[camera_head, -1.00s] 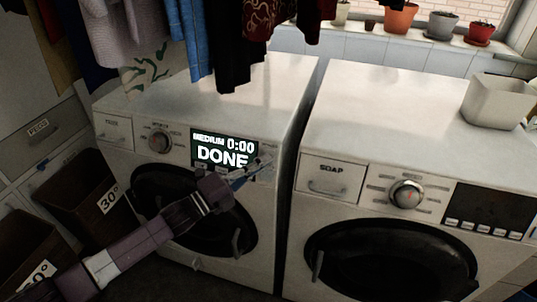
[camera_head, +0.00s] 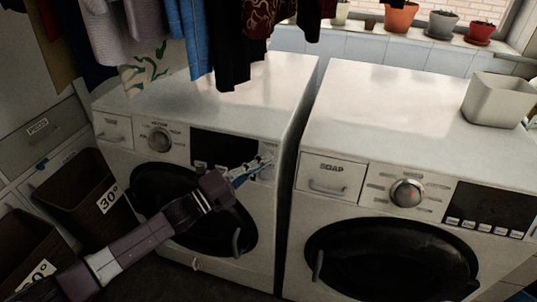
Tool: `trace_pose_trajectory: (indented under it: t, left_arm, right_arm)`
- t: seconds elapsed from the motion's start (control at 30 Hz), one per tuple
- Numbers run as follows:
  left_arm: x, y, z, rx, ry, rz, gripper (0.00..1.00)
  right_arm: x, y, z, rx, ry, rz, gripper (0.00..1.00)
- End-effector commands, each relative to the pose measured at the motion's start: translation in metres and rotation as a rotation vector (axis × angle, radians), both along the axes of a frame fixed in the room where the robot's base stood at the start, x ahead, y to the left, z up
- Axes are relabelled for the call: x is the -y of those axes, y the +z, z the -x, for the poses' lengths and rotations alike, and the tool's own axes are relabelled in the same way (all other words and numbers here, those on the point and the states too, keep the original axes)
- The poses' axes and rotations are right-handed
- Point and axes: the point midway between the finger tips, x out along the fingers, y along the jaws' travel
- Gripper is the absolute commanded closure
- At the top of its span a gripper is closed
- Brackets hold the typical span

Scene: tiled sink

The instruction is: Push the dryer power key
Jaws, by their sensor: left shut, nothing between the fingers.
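The left machine (camera_head: 115,158), a white front loader, has a round dial (camera_head: 159,139) and a dark, blank display (camera_head: 222,146). A second white machine (camera_head: 385,110) with a drawer marked SOAP stands to its right; its display (camera_head: 492,205) is dark too. My left gripper (camera_head: 268,160) is shut and empty. Its tips are at the right end of the left machine's control panel, right of the display, and appear to touch the panel there. The tips cover that spot, so I cannot make out the key itself. My right gripper is not in view.
Clothes (camera_head: 240,35) hang over the left machine's top. Dark baskets (camera_head: 75,190) stand at the left, one tagged 30°. A pale bin (camera_head: 498,100) sits on the right machine. Potted plants (camera_head: 398,18) line the window sill. A narrow gap separates the machines.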

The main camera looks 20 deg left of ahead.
Motion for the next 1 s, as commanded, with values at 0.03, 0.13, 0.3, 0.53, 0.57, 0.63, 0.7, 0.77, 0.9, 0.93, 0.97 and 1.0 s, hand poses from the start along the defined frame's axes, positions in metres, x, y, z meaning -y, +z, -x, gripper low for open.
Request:
trace_pose_trajectory:
  t: [0.03, 0.13, 0.3, 0.53, 0.57, 0.63, 0.7, 0.77, 0.9, 0.93, 0.97, 1.0]
  left_arm:
    - [0.000, -0.001, -0.002, 0.001, 0.000, -0.001, 1.00]
    - [0.000, 0.000, -0.002, 0.001, 0.000, -0.001, 1.00]
    - [0.000, 0.000, -0.002, 0.001, 0.001, -0.001, 1.00]
    - [0.000, 0.002, 0.003, -0.001, 0.001, 0.000, 1.00]
    - [0.000, 0.002, 0.004, -0.001, 0.001, 0.000, 1.00]
    - [0.000, 0.003, 0.006, -0.001, 0.001, 0.001, 1.00]
    - [0.000, 0.002, 0.006, 0.000, 0.001, 0.000, 1.00]
    - [0.000, 0.002, 0.006, 0.000, 0.000, 0.000, 1.00]
    - [0.000, 0.003, 0.007, -0.001, 0.000, 0.001, 1.00]
    - [0.000, 0.004, 0.009, -0.001, 0.000, 0.001, 1.00]
    - [0.000, 0.005, 0.011, -0.001, 0.000, 0.002, 1.00]
    - [0.000, 0.007, 0.014, -0.001, -0.001, 0.001, 1.00]
  right_arm:
    - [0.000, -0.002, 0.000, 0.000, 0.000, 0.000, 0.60]
    - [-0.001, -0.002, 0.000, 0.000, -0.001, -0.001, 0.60]
    - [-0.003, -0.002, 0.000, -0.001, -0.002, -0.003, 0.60]
    - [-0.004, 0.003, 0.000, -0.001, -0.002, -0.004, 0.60]
    - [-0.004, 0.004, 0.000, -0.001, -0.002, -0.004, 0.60]
    - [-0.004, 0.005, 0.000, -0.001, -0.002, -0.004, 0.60]
    - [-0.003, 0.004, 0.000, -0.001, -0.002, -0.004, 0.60]
    - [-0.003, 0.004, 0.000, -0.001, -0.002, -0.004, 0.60]
    - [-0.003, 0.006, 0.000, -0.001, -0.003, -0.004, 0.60]
    - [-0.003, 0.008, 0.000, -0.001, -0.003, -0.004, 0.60]
    - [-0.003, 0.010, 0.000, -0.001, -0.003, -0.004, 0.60]
    - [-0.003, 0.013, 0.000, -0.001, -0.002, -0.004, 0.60]
